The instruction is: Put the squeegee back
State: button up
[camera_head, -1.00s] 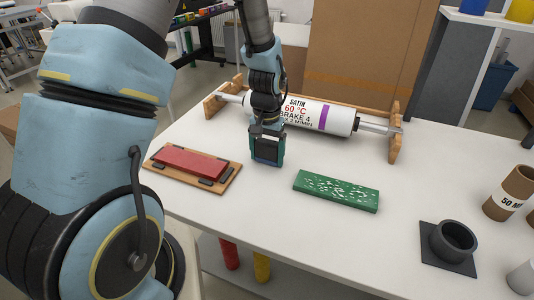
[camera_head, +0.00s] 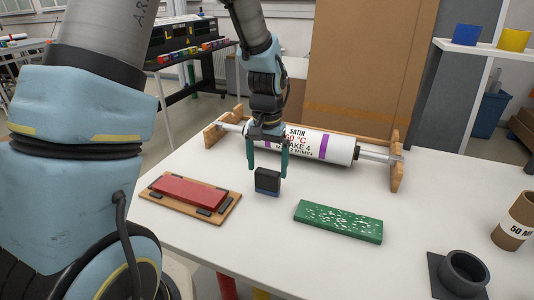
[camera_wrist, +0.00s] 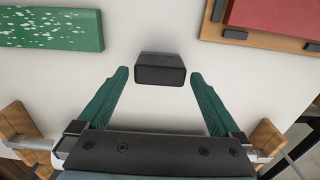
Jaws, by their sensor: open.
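The squeegee appears to be the small black block with a blue lower edge (camera_head: 267,182). It stands on the white table between the red slab and the green slab. My gripper (camera_head: 268,170) is above and around it, fingers spread. In the wrist view the squeegee (camera_wrist: 160,70) lies between and just beyond the fingertips (camera_wrist: 159,75), with a clear gap on each side. Nothing is held. The squeegee's underside is hidden.
A red slab on a wooden board with black stops (camera_head: 190,192) lies left, a speckled green slab (camera_head: 338,221) right. A white roller (camera_head: 335,147) on a wooden cradle stands behind my gripper. A black ring holder (camera_head: 462,270) and cardboard tube (camera_head: 514,222) are at right.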

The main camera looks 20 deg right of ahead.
aim_at(267, 173)
notch_tip(267, 173, up, 6)
jog(key=shift+f+b, duration=0.25)
jog(key=shift+b, duration=0.2)
jog(key=s+a+n, duration=0.1)
jog(key=a+n, duration=0.2)
jog(key=a, duration=0.9)
jog(key=s+a+n+t, duration=0.1)
jog(key=s+a+n, duration=0.1)
jog(key=a, duration=1.1)
jog(key=shift+s+a+n+t, duration=0.15)
jog(key=shift+s+n+t, duration=0.15)
jog(key=shift+n, duration=0.6)
